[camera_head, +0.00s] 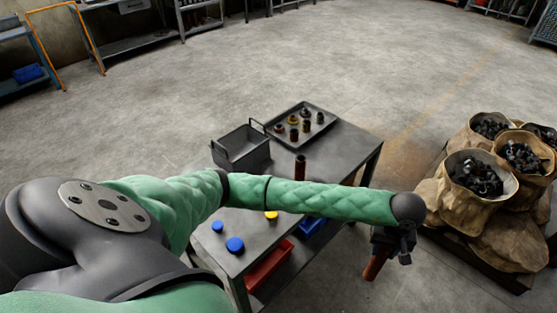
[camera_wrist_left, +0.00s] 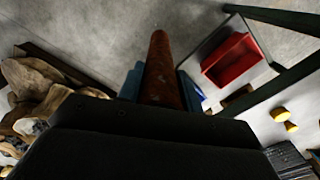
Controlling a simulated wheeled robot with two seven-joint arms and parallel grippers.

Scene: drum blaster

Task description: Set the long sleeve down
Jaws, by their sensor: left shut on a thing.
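My left gripper (camera_head: 379,258) is shut on a long rust-brown sleeve (camera_head: 373,268), which hangs tilted below it. Both are in the air past the right side of the table (camera_head: 345,150), over the gap towards the sacks. In the left wrist view the sleeve (camera_wrist_left: 160,65) juts out past the dark gripper body, which hides its near end. Another dark brown sleeve (camera_head: 300,167) stands upright on the table. My right gripper is not in view.
The table holds a grey open box (camera_head: 240,163), a tray (camera_head: 322,131) with several small cylinders, two blue discs (camera_head: 235,244) and a yellow one (camera_head: 271,215). A red bin (camera_head: 268,267) and a blue bin (camera_head: 312,228) sit lower. Sacks of dark parts (camera_head: 465,205) stand right.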

